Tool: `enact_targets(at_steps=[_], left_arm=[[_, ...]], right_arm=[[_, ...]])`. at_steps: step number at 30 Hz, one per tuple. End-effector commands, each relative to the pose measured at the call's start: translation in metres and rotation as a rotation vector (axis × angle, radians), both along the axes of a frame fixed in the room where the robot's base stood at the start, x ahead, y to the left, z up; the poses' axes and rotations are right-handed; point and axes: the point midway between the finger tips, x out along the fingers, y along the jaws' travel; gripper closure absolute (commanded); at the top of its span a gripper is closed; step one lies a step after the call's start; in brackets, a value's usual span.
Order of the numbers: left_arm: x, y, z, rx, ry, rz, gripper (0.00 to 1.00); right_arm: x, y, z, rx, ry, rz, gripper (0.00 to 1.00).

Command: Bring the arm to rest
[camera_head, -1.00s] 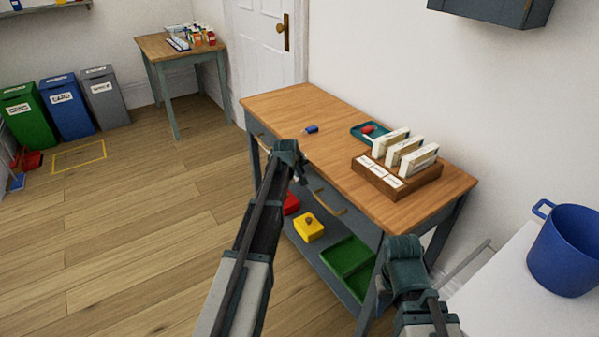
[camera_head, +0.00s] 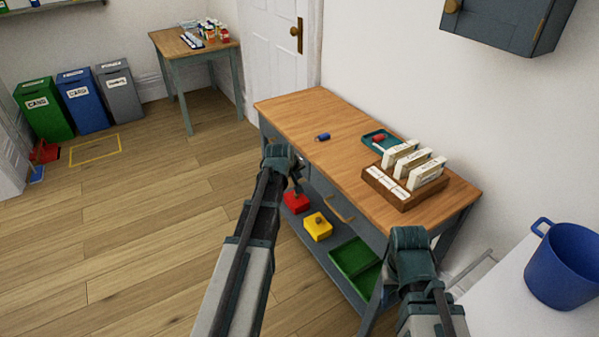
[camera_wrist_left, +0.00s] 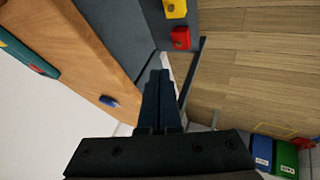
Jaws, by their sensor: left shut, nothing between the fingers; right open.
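My left gripper (camera_head: 297,184) is in front of the wooden worktable's (camera_head: 300,110) near long edge. In the left wrist view its dark fingers (camera_wrist_left: 160,98) are together with nothing between them, and the tabletop (camera_wrist_left: 75,55) lies to their left. My right arm's end (camera_head: 410,250) is at the table's front right corner, low in the head view. Its gripper is open, but its fingers are mostly hidden behind the wrist. A small blue object (camera_head: 323,137) lies on the tabletop, apart from both grippers.
A teal tray (camera_head: 370,140) with a red item and a brown box rack (camera_head: 395,192) stand on the table. A blue bucket (camera_head: 565,265) is at right.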

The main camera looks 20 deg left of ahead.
Motion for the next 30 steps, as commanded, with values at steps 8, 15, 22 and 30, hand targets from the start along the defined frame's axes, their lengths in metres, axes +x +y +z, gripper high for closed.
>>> enact_targets(at_steps=[8, 15, 22, 30], left_arm=[[-0.003, -0.007, 0.001, 0.004, 0.009, -0.017, 1.0], [-0.069, -0.114, 0.019, 0.108, 0.19, -0.311, 1.0], [-0.188, -0.217, 0.045, 0.275, 0.447, -0.739, 1.0], [-0.282, -0.256, 0.069, 0.407, 0.637, -1.049, 1.0]], right_arm=[[0.0, 0.0, 0.002, 0.0, 0.0, 0.0, 0.5], [0.0, 0.0, 0.041, 0.0, 0.0, 0.0, 0.5], [0.0, 0.0, 0.085, 0.0, 0.0, -0.001, 0.5], [0.0, 0.0, 0.112, 0.0, 0.0, -0.001, 0.5]])
